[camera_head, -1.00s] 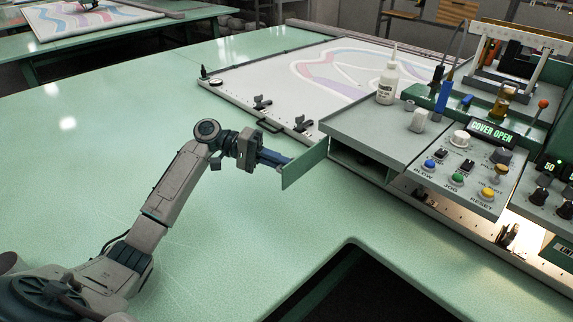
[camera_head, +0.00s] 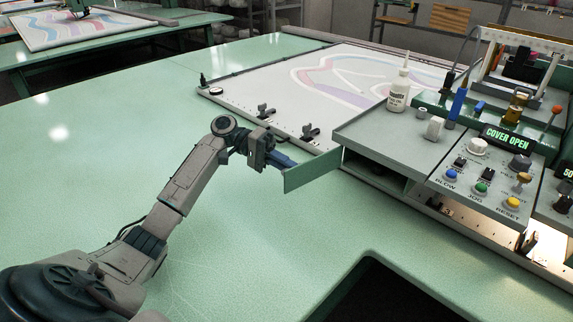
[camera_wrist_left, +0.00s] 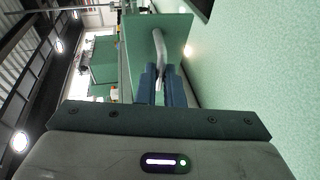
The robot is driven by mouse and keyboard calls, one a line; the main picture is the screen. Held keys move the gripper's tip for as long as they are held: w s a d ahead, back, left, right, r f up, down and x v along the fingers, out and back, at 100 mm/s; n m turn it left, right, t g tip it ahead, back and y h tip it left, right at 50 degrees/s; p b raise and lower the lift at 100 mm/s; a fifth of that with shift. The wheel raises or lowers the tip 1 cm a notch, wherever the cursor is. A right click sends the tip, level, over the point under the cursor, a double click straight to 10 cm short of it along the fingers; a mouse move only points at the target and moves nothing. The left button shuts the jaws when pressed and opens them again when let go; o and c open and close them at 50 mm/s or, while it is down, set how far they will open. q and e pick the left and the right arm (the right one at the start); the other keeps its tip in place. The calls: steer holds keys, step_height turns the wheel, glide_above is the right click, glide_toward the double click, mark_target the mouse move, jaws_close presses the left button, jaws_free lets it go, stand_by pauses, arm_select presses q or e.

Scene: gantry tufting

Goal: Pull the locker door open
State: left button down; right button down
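The green locker door (camera_head: 314,171) stands swung out from the front left corner of a grey box, whose dark compartment (camera_head: 376,168) shows open beside it. My left gripper (camera_head: 286,164) is at the outer face of the door. In the left wrist view the green door panel (camera_wrist_left: 178,32) carries a grey curved bar handle (camera_wrist_left: 161,45). The blue fingers of my left gripper (camera_wrist_left: 161,85) are on both sides of the handle's near end and look closed on it. The exact contact is partly hidden between the fingers. My right gripper is in neither view.
The grey box top (camera_head: 385,135) holds a white bottle (camera_head: 398,93). A control panel (camera_head: 480,175) with knobs and coloured buttons is to its right. A framed white cloth (camera_head: 290,95) lies behind the door. The green table (camera_head: 110,150) is clear at left, with a dark cutout in front.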

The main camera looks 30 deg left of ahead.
arm_select(q)
steer(key=c, duration=1.5)
jaws_free()
steer(key=shift+c, duration=0.2)
